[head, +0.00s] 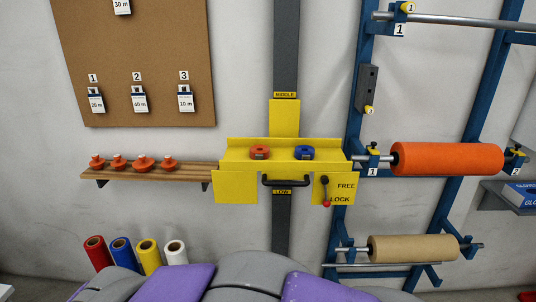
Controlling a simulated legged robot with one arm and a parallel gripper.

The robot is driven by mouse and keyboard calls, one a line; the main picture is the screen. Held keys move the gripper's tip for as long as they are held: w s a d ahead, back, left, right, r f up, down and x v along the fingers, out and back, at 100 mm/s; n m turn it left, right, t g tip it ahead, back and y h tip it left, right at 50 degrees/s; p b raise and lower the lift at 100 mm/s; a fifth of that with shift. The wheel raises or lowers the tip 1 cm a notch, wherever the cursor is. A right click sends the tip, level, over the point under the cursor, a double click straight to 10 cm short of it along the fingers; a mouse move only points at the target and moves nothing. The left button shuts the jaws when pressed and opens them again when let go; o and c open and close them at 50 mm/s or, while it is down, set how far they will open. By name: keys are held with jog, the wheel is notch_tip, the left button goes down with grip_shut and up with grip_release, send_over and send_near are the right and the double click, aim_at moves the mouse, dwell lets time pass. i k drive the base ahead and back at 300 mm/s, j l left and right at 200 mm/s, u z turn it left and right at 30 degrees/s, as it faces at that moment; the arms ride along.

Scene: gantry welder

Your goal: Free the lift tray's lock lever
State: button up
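The yellow lift tray (236,189) sits on a dark vertical rail, level with the LOW label. Its lock lever (325,193) is on the right front panel, a dark bar with a red knob at its lower end. The lever hangs almost straight down, its knob beside the word LOCK; FREE is printed higher up to the right. A black handle (286,182) is at the tray's front middle. An orange-red item (260,150) and a blue item (304,151) rest on the tray. My gripper is not in view.
A blue rack (450,195) at the right holds an orange roll (446,158) and a tan roll (413,248). A wooden shelf (190,172) with several orange pieces is left of the tray. Several coloured rolls (122,250) stand below it. The wall space just below the lever looks clear.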

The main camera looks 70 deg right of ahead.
aim_at(326, 193)
jog(key=k+j+z, duration=0.15)
jog(key=z, duration=2.4)
jog(key=j+u, duration=0.25)
jog(key=j, duration=0.4)
jog(key=i+j+u, duration=0.25)
jog(key=j, duration=0.35)
jog(key=l, duration=0.35)
jog(key=k+l, duration=0.1)
jog(key=l, duration=0.25)
